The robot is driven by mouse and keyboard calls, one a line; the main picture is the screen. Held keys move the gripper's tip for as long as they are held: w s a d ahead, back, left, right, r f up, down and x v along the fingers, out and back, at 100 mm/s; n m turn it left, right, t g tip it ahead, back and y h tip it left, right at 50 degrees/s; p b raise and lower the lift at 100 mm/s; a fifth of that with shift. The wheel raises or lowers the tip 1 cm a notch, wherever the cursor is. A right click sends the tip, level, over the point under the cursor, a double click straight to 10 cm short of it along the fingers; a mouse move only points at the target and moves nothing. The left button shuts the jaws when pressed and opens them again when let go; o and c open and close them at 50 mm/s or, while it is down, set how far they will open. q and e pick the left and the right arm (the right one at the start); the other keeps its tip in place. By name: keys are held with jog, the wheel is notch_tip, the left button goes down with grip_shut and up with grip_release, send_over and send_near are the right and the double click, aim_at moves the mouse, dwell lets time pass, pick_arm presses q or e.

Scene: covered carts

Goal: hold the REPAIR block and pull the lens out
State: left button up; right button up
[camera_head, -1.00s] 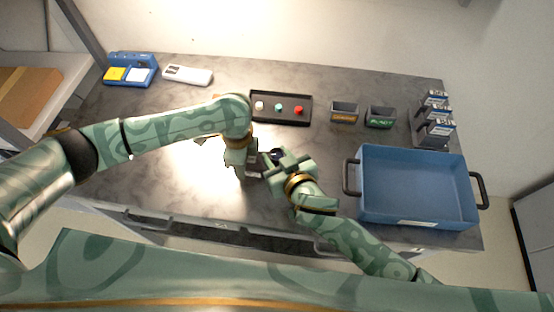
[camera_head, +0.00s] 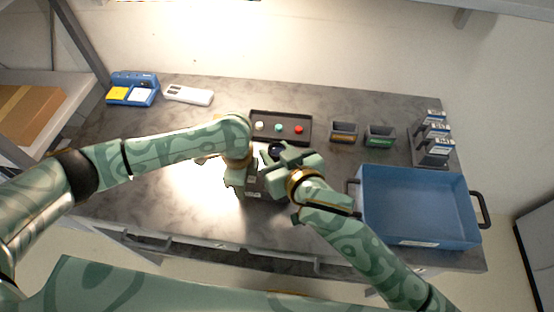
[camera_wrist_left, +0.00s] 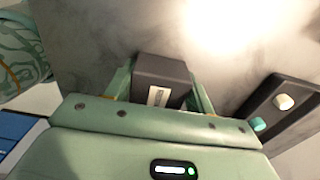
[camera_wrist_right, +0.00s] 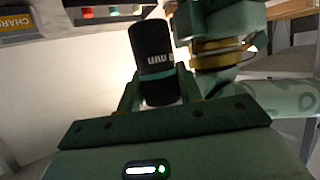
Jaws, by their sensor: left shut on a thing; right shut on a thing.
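The lens (camera_wrist_right: 152,58) is a black cylinder with a teal ring and white lettering in the right wrist view. My right gripper (camera_wrist_right: 160,98) is shut on its lower part. In the head view the lens (camera_head: 277,149) shows as a dark round end beside my right gripper (camera_head: 283,163). A dark block (camera_wrist_left: 162,78) with a pale label is between the fingers of my left gripper (camera_wrist_left: 163,95), which is shut on it. The block also shows partly in the head view (camera_head: 253,187), low by the table. No block shows around the lens in the right wrist view.
A black tray (camera_head: 281,141) with white, teal and red pieces lies behind the grippers. Two small labelled bins (camera_head: 343,132) and a card rack (camera_head: 433,150) stand farther right. A blue crate (camera_head: 418,239) is at right. A blue device (camera_head: 132,90) and white handset (camera_head: 188,95) are back left.

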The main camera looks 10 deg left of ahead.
pick_arm(q)
jog(key=o, duration=1.1)
jog(key=shift+r, duration=0.1)
notch_tip(320, 180, up, 12)
jog(key=shift+f, duration=0.1)
jog(key=shift+s, duration=0.1)
